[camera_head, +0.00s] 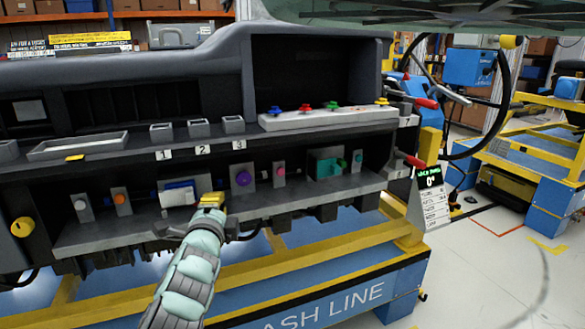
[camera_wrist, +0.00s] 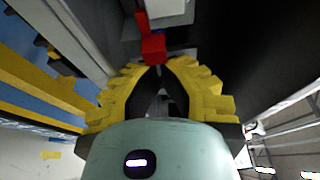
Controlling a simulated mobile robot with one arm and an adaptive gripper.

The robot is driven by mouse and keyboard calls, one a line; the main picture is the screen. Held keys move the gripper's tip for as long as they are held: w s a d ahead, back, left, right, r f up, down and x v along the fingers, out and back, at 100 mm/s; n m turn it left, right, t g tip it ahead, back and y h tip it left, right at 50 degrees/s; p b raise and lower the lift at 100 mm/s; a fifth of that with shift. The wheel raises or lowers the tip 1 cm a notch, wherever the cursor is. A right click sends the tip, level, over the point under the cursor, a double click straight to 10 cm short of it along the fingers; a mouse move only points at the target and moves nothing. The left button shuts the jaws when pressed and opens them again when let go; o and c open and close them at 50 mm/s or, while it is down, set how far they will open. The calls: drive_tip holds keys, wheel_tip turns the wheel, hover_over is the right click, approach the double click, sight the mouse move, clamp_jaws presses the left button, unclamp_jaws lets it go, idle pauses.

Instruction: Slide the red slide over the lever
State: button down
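My gripper (camera_head: 212,199) is at the lower shelf of the dashboard, just right of a white block with a blue part (camera_head: 180,190). In the wrist view, the yellow fingers of my gripper (camera_wrist: 160,68) curve inward. A small red block, apparently the red slide (camera_wrist: 153,48), lies at their tips, in front of a white block (camera_wrist: 168,10). Whether the fingers touch or hold it is unclear. Another red piece (camera_wrist: 142,22) shows behind it. The red slide is not clear in the head view. I cannot tell which part is the lever there.
A purple knob (camera_head: 243,179) on a grey block stands right of my gripper, with a teal bracket (camera_head: 326,163) further right. Orange and grey knobs stand to the left. Two red-handled levers (camera_head: 426,103) (camera_head: 415,162) stick out at the right end. The upper shelf overhangs the lower one.

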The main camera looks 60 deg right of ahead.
drive_tip(key=shift+f, duration=0.15)
drive_tip(key=shift+d+f+b, duration=0.1)
drive_tip(key=shift+d+b, duration=0.05)
drive_tip(key=shift+b, duration=0.2)
drive_tip(key=s+d+b, duration=0.1)
drive_tip(key=d, duration=0.1)
drive_tip(key=s+d, duration=0.2)
drive_tip(key=shift+s+d+b, duration=0.3)
drive_tip(key=shift+d+b, duration=0.05)
drive_tip(key=shift+d, duration=0.05)
drive_tip(key=shift+s+a, duration=0.25)
drive_tip(key=shift+a, duration=0.05)
drive_tip(key=v, duration=0.9)
drive_tip(key=w+a+r+n+t+h+p, duration=0.1)
drive_tip(key=w+a+r+p, duration=0.1)
drive_tip(key=r+p, duration=0.7)
drive_tip(key=w+a+r+n+t+h+p, duration=0.1)
drive_tip(key=w+a+r+n+h+p, duration=0.1)
drive_tip(key=r+p, duration=0.7)
drive_tip(key=w+a+r+n+t+h+p, duration=0.1)
drive_tip(key=w+a+r+n+p, duration=0.1)
drive_tip(key=r+p, duration=0.7)
drive_tip(key=shift+w+a+r+h+p, duration=0.25)
drive_tip(key=shift+a+r, duration=0.45)
drive_tip(key=shift+r, duration=1.8)
drive_tip(key=shift+s, duration=0.15)
